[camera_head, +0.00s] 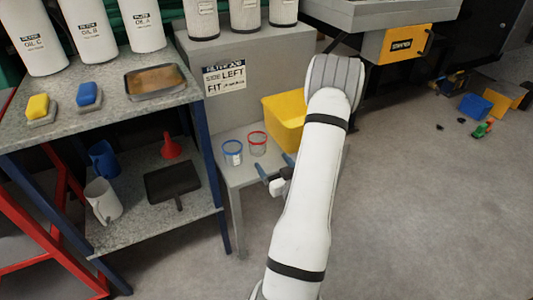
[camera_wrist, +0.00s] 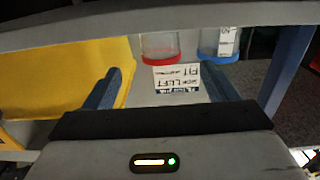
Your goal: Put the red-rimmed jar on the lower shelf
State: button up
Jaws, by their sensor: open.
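The red-rimmed jar (camera_head: 257,144) is clear and stands upright on a small grey stand (camera_head: 242,179), right of a blue-rimmed jar (camera_head: 232,152). In the wrist view, which looks inverted, the red-rimmed jar (camera_wrist: 161,48) lies beyond the space between my blue fingers, and the blue-rimmed jar (camera_wrist: 220,45) is to its right. My gripper (camera_head: 275,168) is open and empty, just in front of the red-rimmed jar and apart from it. It also shows in the wrist view (camera_wrist: 161,75). The lower shelf (camera_head: 135,228) is under the left workbench, with bare room near its front.
On the lower shelf are a blue jug (camera_head: 103,160), a white jug (camera_head: 103,200), a red funnel (camera_head: 170,148) and a black pan (camera_head: 172,181). A yellow bin (camera_head: 284,122) stands close right of the jars. A blue bench leg (camera_head: 208,165) stands between shelf and stand.

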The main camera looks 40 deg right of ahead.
jog(key=w+a+n+g, duration=0.1)
jog(key=w+a+g, duration=0.1)
jog(key=w+a+r+n+g+y, duration=0.1)
jog(key=w+a+g, duration=0.1)
jog(key=shift+w+a+n, duration=0.3)
jog(key=shift+w, duration=0.1)
jog(key=a+r+g, duration=0.2)
jog(key=a+g, duration=0.1)
jog(key=a+r+g, duration=0.1)
jog(key=a, duration=0.1)
jog(key=shift+w+a, duration=0.2)
jog(key=shift+a, duration=0.05)
jog(key=s+a+r+g+y, duration=0.2)
jog(key=s+a+r+g, duration=0.25)
jog(key=s+a, duration=0.5)
jog(key=s+a+r+g+y, duration=0.1)
jog(key=s+a+r+g, duration=0.3)
jog(key=s+a+r, duration=0.5)
notch_tip(320, 180, up, 30)
jog(key=w+a+t+p, duration=0.1)
jog(key=p, duration=3)
jog(key=shift+a+r, duration=0.25)
jog(key=shift+w+t, duration=0.1)
jog(key=shift+t, duration=0.15)
